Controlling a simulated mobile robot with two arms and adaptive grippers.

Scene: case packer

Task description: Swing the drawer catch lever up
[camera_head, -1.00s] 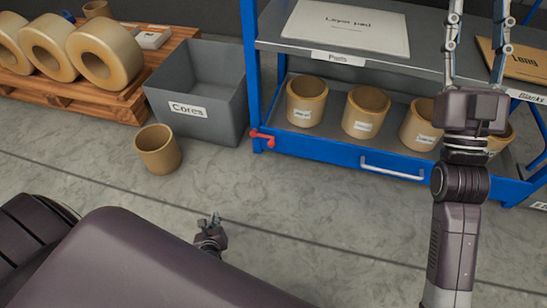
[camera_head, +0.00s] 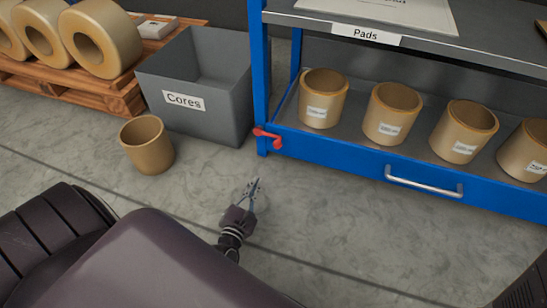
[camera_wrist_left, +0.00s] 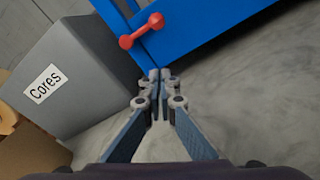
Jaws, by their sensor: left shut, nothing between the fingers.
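The red drawer catch lever (camera_head: 268,138) sits at the left end of the blue drawer front (camera_head: 340,156), by the rack's left post. It lies roughly crosswise, with a rounded knob at each end. In the left wrist view the lever (camera_wrist_left: 141,31) shows above the fingertips, against the blue drawer. My left gripper (camera_head: 255,184) is shut and empty, below and in front of the lever, apart from it. Its closed fingertips (camera_wrist_left: 160,76) point towards the rack in the wrist view. My right gripper is out of view.
The drawer has a metal handle (camera_head: 424,187) and holds several tan cores (camera_head: 393,113). A grey Cores bin (camera_head: 190,128) stands left of the rack. A loose core (camera_head: 146,145) stands on the floor before the bin. The floor (camera_head: 330,215) before the drawer is clear.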

